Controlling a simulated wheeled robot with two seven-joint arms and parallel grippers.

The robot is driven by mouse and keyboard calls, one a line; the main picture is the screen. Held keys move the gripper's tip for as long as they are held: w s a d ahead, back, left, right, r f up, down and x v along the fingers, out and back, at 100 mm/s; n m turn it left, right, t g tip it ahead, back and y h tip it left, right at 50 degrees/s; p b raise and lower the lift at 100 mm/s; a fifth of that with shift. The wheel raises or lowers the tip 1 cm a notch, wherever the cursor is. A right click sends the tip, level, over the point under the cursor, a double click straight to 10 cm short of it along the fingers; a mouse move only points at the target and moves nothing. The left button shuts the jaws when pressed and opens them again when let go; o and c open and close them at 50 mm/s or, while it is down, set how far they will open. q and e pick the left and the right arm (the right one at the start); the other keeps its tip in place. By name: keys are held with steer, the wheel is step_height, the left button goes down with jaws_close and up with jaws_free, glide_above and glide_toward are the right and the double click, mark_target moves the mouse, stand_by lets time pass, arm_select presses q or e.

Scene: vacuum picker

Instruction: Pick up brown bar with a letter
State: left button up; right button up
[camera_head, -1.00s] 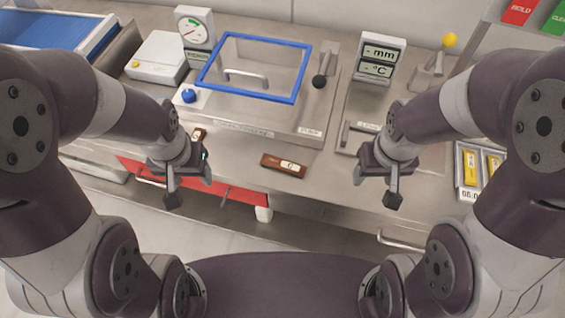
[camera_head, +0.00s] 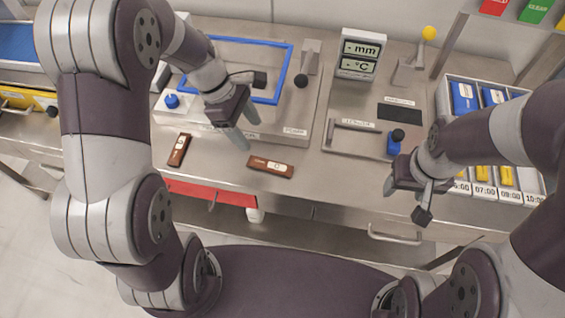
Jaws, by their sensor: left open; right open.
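One brown bar (camera_head: 270,166) with a small white label lies near the front edge of the steel counter (camera_head: 330,182). A second brown bar (camera_head: 179,150), also with a white label, lies to its left, turned steeply. The marks on both labels are too small to read. My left gripper (camera_head: 243,128) is open and empty, above the counter just behind and left of the first bar, apart from it. My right gripper (camera_head: 420,203) is open and empty, at the counter's front edge well to the right of both bars.
Behind my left gripper is a blue-framed lid (camera_head: 285,75) with a dark knob lever (camera_head: 302,78). A blue knob (camera_head: 171,101) is left of it. A display (camera_head: 360,54) stands at the back. A rack of blue and yellow items (camera_head: 464,96) is right.

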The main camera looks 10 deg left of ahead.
mark_target(269, 164)
arm_select(q)
steer(key=x, duration=1.2)
steer(key=shift+a+f, duration=0.15)
steer(key=shift+a, duration=0.25)
steer(key=c, duration=1.1)
